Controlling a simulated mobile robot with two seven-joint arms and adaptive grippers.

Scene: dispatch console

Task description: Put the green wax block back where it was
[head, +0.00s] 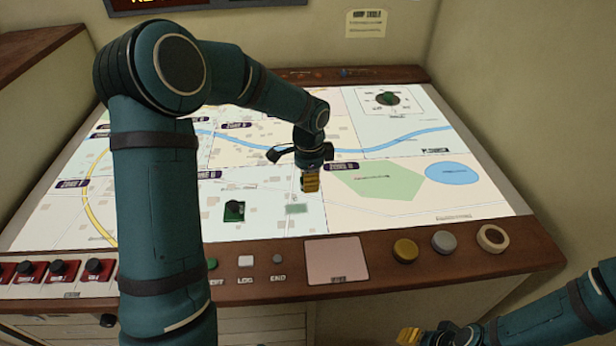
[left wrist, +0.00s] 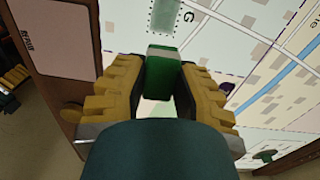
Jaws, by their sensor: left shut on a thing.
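The green wax block (left wrist: 160,72) is between the yellow-padded fingers of my left gripper (left wrist: 160,90) in the left wrist view. That gripper is shut on it. In the head view my left gripper (head: 311,182) points down over the lit map, just above a pale green printed rectangle (head: 296,209); its fingers hide the block there. Whether the block touches the map cannot be told. My right gripper (head: 425,336) is at the bottom right edge of the head view, partly cut off, below the console front.
A dark green piece (head: 235,211) sits on the map left of the rectangle. A green knob (head: 388,98) is at the back right.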

